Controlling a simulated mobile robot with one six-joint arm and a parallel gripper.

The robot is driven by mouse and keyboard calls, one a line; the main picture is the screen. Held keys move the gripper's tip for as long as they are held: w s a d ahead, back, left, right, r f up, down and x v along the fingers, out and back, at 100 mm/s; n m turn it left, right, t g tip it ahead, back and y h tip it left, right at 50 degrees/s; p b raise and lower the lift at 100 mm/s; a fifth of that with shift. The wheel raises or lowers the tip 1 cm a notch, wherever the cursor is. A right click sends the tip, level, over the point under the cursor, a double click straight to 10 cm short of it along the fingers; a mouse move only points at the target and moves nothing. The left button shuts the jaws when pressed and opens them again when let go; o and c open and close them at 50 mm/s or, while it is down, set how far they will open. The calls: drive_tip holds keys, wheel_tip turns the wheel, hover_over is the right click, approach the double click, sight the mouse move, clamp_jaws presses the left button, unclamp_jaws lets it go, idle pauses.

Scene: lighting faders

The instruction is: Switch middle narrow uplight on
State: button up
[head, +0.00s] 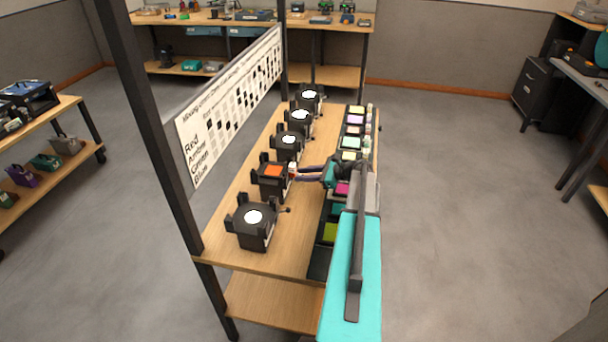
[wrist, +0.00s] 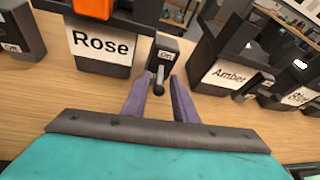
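Several black uplights stand in a row on the wooden bench. The Rose uplight (head: 270,180), second from the near end, has an orange top; its label shows in the wrist view (wrist: 100,46). The middle one of the row (head: 289,145) has a white top. At the right side of Rose is a switch box marked On, with a small lever (wrist: 158,84). My gripper (wrist: 159,88) is open, with its purple fingers on either side of this lever; contact is unclear. In the head view my gripper (head: 299,175) reaches Rose's right side.
A tray of coloured squares (head: 331,232) runs along the bench's right side, beneath my arm. A printed board (head: 230,105) stands behind the row.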

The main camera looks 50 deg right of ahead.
clamp_jaws()
drive_tip(key=shift+r+g+h+p, duration=0.2)
drive_tip(key=shift+g+h+p, duration=0.1)
drive_tip(key=shift+r+g+h+p, duration=0.5)
drive_tip(key=shift+r+g+p, duration=0.2)
drive_tip(key=shift+g+p, duration=0.5)
drive_tip(key=g+p, duration=0.1)
drive_tip(key=r+g+h+p, duration=0.1)
drive_tip(key=shift+w+n+p, duration=0.25)
drive_tip(key=shift+n+p, duration=0.05)
drive_tip(key=shift+w+a+r+g+h+p, duration=0.1)
drive_tip(key=shift+w+r+g+h+p, duration=0.1)
drive_tip(key=shift+g+h+p, duration=0.4)
drive_tip(key=shift+w+a+r+g+h+p, duration=0.1)
drive_tip(key=shift+w+r+g+h+p, duration=0.2)
drive_tip(key=shift+g, duration=0.5)
drive_tip(key=shift+a+r+g+h+p, duration=0.1)
drive_tip(key=shift+g+h+p, duration=0.2)
drive_tip(key=shift+g+h, duration=0.3)
